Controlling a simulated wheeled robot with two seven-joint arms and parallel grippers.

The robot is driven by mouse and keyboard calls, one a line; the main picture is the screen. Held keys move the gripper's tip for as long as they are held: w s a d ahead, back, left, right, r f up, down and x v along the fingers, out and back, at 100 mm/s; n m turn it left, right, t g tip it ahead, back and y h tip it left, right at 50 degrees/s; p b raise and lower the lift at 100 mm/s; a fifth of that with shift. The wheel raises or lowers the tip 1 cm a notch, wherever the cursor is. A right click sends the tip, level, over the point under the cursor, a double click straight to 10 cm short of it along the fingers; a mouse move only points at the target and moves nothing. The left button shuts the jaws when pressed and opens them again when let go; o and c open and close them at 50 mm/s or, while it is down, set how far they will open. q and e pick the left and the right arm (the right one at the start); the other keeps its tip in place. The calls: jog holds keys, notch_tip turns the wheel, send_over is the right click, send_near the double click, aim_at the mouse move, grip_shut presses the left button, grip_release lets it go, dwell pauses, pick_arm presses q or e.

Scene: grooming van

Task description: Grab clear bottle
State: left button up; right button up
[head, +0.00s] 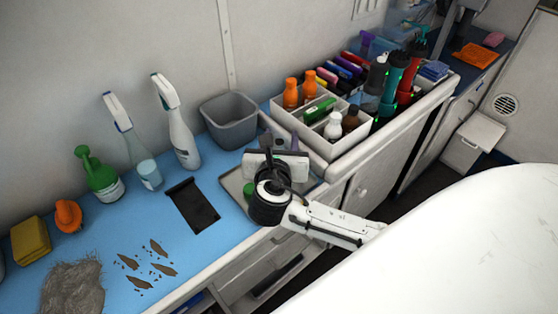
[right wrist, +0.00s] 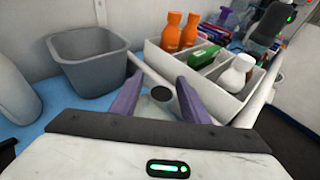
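A clear spray bottle (head: 138,158) with a white trigger head and pale blue liquid stands upright on the blue counter, in the left half of the head view. My right gripper (head: 280,142) is well to its right, above the grey tray by the caddy. In the right wrist view its purple fingers (right wrist: 160,97) are apart. A pale, see-through-looking item with a dark round top (right wrist: 161,94) shows between or beyond them; I cannot tell whether it is a bottle or whether the fingers touch it. My left gripper is not in view.
A white spray bottle (head: 183,140) stands right of the clear one, with a grey bin (head: 229,121) behind. A divided caddy (head: 318,145) holds several bottles. A large white surface (head: 455,240) fills the lower right.

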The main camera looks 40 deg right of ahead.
jog(key=c, duration=0.9)
